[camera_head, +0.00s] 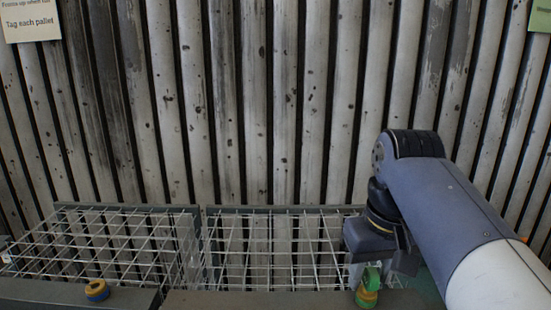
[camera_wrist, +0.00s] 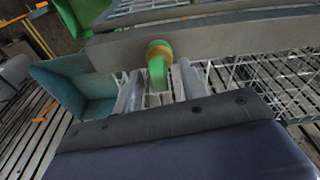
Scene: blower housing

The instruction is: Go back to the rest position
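My gripper (camera_head: 372,280) points down at the lower right of the head view, over the front ledge. A green and yellow part (camera_head: 367,292) stands at its fingertips on the ledge. In the wrist view, the two pale fingers of my gripper (camera_wrist: 160,88) are apart. The green and yellow part (camera_wrist: 158,62) shows between and just beyond them, with a narrow gap visible on its right side. The gripper looks open around the part; the exact contact on the left side is hard to make out.
Two wire baskets (camera_head: 100,212) (camera_head: 285,212) stand side by side behind the grey ledge (camera_head: 250,301). A teal bin (camera_wrist: 80,92) is beside my gripper in the wrist view. A slatted wall (camera_head: 270,110) stands behind.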

